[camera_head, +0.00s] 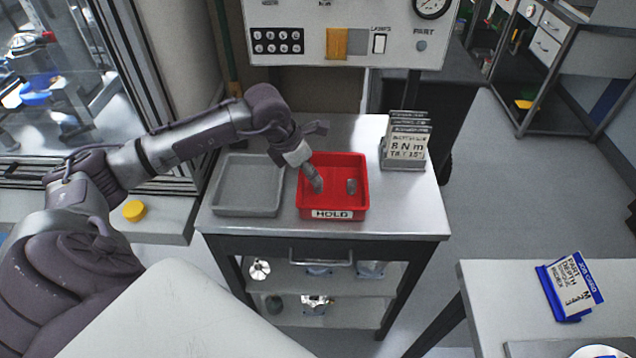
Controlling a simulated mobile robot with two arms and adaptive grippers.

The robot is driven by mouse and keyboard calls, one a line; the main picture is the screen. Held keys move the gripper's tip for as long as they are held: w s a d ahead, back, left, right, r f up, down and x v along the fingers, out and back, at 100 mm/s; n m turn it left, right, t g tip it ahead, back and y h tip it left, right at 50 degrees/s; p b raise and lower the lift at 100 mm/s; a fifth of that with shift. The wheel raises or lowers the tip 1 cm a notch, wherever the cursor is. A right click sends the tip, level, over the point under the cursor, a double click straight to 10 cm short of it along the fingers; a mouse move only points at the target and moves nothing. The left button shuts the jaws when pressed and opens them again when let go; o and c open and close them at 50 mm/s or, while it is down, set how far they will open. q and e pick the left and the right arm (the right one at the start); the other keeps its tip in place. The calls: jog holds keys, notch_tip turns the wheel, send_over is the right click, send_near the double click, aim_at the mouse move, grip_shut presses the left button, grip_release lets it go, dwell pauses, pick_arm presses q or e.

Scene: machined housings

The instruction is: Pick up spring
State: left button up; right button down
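My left arm reaches in from the left, and my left gripper (315,186) points down into the red tray (334,212) labelled HOLD. The gripper is over the left half of the tray, and its fingers are too small to tell whether they are open or shut. Anything under the gripper is hidden. My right gripper is not in view.
A grey empty tray (247,210) sits left of the red tray on the metal cart (400,222). A card rack (404,150) stands at right. A panel with a gauge (432,5) is behind. A table with a blue job-card holder (568,290) is at lower right.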

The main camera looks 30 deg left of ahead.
pick_arm(q)
jog(key=p+x, duration=0.1)
jog(key=x, duration=0.4)
jog(key=shift+f, duration=0.1)
jog(key=c, duration=0.7)
